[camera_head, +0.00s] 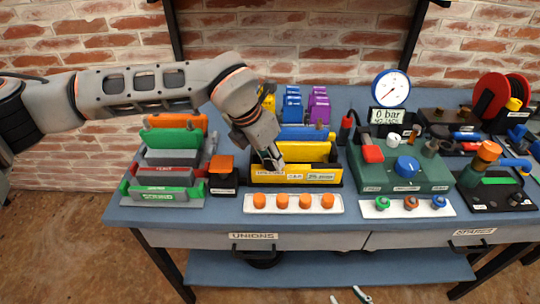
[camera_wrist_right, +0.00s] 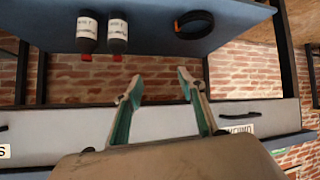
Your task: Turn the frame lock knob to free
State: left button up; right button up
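No knob carries a label I can read as frame lock, so I cannot tell which one it is. A large blue knob (camera_head: 406,166) sits on a green box (camera_head: 375,180) right of centre in the head view. An orange knob (camera_head: 488,150) tops a dark device at the right. My left gripper (camera_head: 273,161) points down at the yellow rack, well left of both; whether it is open is unclear. My right gripper (camera_wrist_right: 160,92) is open and empty, facing the bench front from low down; its fingertips show at the bottom edge of the head view (camera_head: 350,297).
A yellow rack (camera_head: 262,180) stands under my left gripper, with an orange-knobbed strip (camera_head: 293,211) in front. Green and red holders (camera_head: 165,193) stand left. A round gauge (camera_head: 390,88) rises behind the green box. The lower shelf (camera_wrist_right: 250,16) holds dark bottles (camera_wrist_right: 87,35) and a black ring.

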pick_arm(q)
jog(key=shift+c, duration=1)
pick_arm(e)
jog(key=shift+w, duration=0.1)
jog(key=shift+r, duration=0.15)
pick_arm(q)
jog(key=shift+d+r+n+y+p, duration=0.15)
jog(key=shift+n+y+p, duration=0.25)
jog(key=shift+n, duration=0.6)
jog(key=n+t+y+p, duration=0.1)
jog(key=n, duration=0.2)
jog(key=shift+n, duration=0.3)
jog(key=n+y, duration=0.1)
jog(key=n, duration=0.1)
jog(key=shift+s+d+n, duration=0.1)
jog(key=shift+d+n, duration=0.05)
jog(key=shift+n, duration=0.25)
jog(key=n+y, duration=0.1)
jog(key=n, duration=0.2)
jog(key=shift+d+n+y, duration=0.1)
jog(key=shift+n+y, duration=0.2)
jog(key=n+y, duration=0.1)
jog(key=n, duration=0.2)
jog(key=n+g+y, duration=0.1)
jog(key=n, duration=0.1)
jog(key=shift+n, duration=0.4)
pick_arm(e)
jog(key=shift+s+a+r, duration=0.2)
jog(key=shift+s+r, duration=0.15)
